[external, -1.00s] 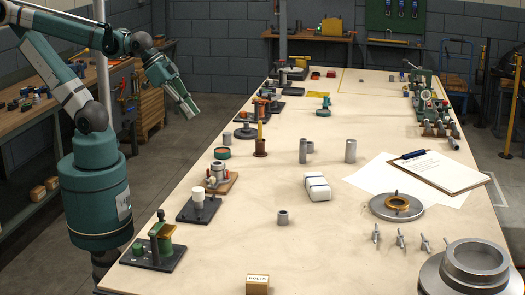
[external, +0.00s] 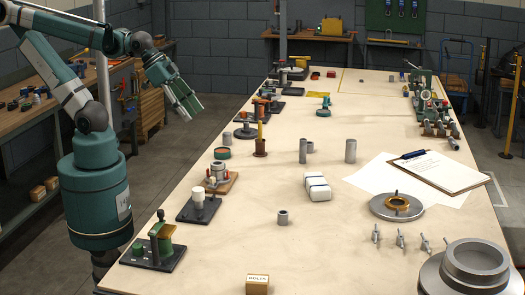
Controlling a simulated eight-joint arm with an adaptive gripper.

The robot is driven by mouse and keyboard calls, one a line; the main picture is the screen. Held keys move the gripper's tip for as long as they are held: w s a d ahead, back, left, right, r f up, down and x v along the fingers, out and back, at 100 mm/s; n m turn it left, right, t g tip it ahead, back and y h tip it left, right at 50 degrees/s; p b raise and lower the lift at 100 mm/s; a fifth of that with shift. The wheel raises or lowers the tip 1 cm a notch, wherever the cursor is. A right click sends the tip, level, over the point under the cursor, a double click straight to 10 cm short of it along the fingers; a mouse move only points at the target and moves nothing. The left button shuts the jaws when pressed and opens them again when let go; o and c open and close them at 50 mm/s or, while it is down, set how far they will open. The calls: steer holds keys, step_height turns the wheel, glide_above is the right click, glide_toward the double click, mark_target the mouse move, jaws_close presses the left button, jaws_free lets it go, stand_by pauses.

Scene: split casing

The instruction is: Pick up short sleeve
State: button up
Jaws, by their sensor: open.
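A short grey hollow sleeve (external: 283,217) stands upright on the bare middle of the table, toward the front. Another small grey cylinder (external: 310,147) stands right of a taller grey tube (external: 302,150) farther back; I cannot tell whether they touch. A second tall grey cylinder (external: 351,151) stands to their right. My gripper (external: 191,113) is open and empty. It hangs in the air beyond the table's left edge, pointing down and right, well away from all the sleeves.
A white strapped block (external: 317,187) lies behind the short sleeve. Small fixtures line the left edge, including a black base with a white cylinder (external: 198,206). A flanged disc (external: 397,206), wing-type parts and a large ring housing (external: 475,262) are at right. The table around the front sleeve is clear.

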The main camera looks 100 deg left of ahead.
steer(key=w+a+r+m+g+y, duration=0.1)
steer(key=w+a+r+m, duration=0.15)
steer(key=w+a, duration=0.35)
steer(key=w+a+r+m+g, duration=0.1)
steer(key=w+a+r+m, duration=0.15)
steer(key=w+a, duration=0.45)
steer(key=m+g+h, duration=0.1)
steer(key=m+g, duration=0.4)
steer(key=m, duration=0.8)
glide_above(309, 147)
steer(key=a, duration=0.2)
step_height(309, 147, down, 30)
steer(key=shift+s+a, duration=0.15)
steer(key=shift+s, duration=0.1)
steer(key=shift+f, duration=0.1)
steer(key=shift+f, duration=1.15)
steer(key=shift+f, duration=0.15)
